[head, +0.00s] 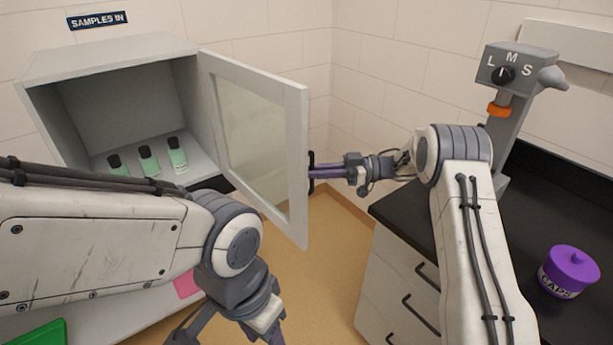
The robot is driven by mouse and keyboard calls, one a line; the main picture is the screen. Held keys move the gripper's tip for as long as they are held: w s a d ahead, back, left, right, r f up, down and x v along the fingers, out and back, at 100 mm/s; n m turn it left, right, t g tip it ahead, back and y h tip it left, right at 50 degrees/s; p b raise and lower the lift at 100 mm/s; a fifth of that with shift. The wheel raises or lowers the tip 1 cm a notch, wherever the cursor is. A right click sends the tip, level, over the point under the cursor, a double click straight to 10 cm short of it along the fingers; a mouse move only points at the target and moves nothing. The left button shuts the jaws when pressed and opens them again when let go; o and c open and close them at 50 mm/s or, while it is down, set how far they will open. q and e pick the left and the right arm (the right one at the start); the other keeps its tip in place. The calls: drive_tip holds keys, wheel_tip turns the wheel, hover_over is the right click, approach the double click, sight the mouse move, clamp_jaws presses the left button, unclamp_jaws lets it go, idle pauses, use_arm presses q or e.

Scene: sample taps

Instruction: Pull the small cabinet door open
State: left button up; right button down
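The small cabinet (108,62) hangs on the wall at the left, below a "SAMPLES IN" sign. Its glass-paned door (297,150) is swung wide open, hinged on the cabinet's right side. The dark door handle (311,184) is on the door's free edge. My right gripper (318,171) is at this handle, with its purple fingers reaching to it from the right; I cannot tell whether they are closed on it. My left gripper (225,338) is low at the bottom edge, away from the door, and its fingertips are cut off.
Several green-filled bottles (150,160) with black caps stand inside the cabinet. A black counter (525,210) at the right holds a grey dispenser (515,75) marked L, M, S and a purple CAPS jar (568,270). A green item (38,334) lies lower left.

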drive_tip(key=shift+w+d+r, duration=0.1)
drive_tip(key=shift+w+d, duration=0.05)
drive_tip(key=shift+w, duration=0.2)
drive_tip(key=c, duration=1.2)
unclamp_jaws()
drive_tip(key=shift+o, duration=0.2)
drive_tip(key=shift+d, duration=0.15)
drive_tip(key=d+b, duration=0.3)
drive_tip(key=d, duration=0.7)
drive_tip(key=shift+w+d, duration=0.15)
drive_tip(key=shift+w, duration=0.15)
